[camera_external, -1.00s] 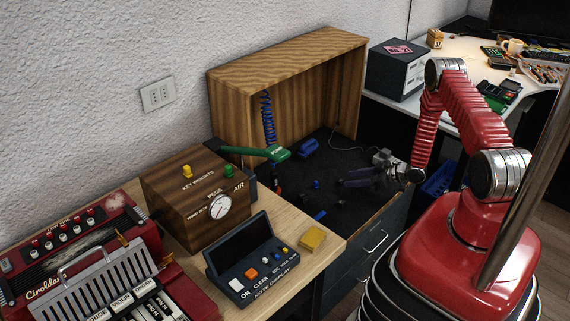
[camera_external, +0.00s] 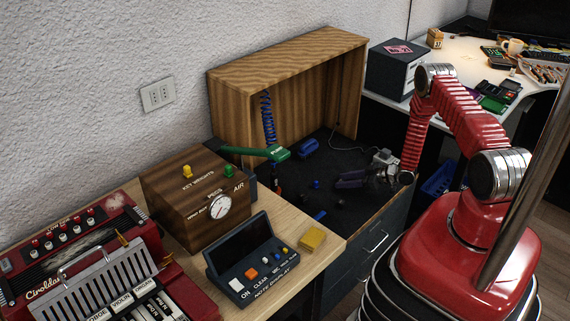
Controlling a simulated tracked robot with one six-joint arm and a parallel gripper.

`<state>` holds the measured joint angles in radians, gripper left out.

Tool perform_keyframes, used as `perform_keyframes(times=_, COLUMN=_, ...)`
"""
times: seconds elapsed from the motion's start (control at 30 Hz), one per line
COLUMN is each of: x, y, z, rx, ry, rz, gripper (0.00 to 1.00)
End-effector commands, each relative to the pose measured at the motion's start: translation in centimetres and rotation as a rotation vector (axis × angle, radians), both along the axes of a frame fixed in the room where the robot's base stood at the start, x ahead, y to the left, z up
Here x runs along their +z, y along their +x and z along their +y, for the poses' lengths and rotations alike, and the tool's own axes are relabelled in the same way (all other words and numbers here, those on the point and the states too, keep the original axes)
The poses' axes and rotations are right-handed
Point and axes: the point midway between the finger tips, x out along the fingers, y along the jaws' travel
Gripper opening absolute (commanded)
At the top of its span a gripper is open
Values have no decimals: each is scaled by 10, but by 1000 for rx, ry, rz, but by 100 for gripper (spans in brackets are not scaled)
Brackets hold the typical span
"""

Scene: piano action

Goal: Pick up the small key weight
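A brown wooden box (camera_external: 197,208) lettered "KEY WEIGHTS" stands on the light wood bench, with a yellow piece (camera_external: 187,171) and a green piece (camera_external: 229,171) on its top. Several small dark and blue pieces lie on the black work surface, among them a small blue piece (camera_external: 315,184). I cannot tell which piece is the small key weight. My gripper (camera_external: 347,181) reaches in from the right, low over the black surface, to the right of the small blue piece and apart from it. Its dark fingers blend into the surface, so their opening is unclear.
A wooden hood (camera_external: 288,55) stands behind the black surface, with a blue coiled hose (camera_external: 268,120). A green tool (camera_external: 258,153) juts in from the left. A note display (camera_external: 238,258) and a yellow block (camera_external: 312,238) stand in front. A blue object (camera_external: 308,148) lies at the back.

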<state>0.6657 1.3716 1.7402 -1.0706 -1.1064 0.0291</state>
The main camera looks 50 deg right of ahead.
Motion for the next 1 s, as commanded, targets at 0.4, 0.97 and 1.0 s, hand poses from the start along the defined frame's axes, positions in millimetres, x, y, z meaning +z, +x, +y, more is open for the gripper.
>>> perform_keyframes(times=0.4, x=0, y=0, z=0, rx=0, ry=0, rz=0, gripper=6)
perform_keyframes(times=0.97, x=10, y=0, z=0, rx=0, ry=0, rz=-1, gripper=0)
perform_keyframes(times=1.0, x=14, y=1, z=-1, rx=0, ry=0, rz=-1, gripper=0)
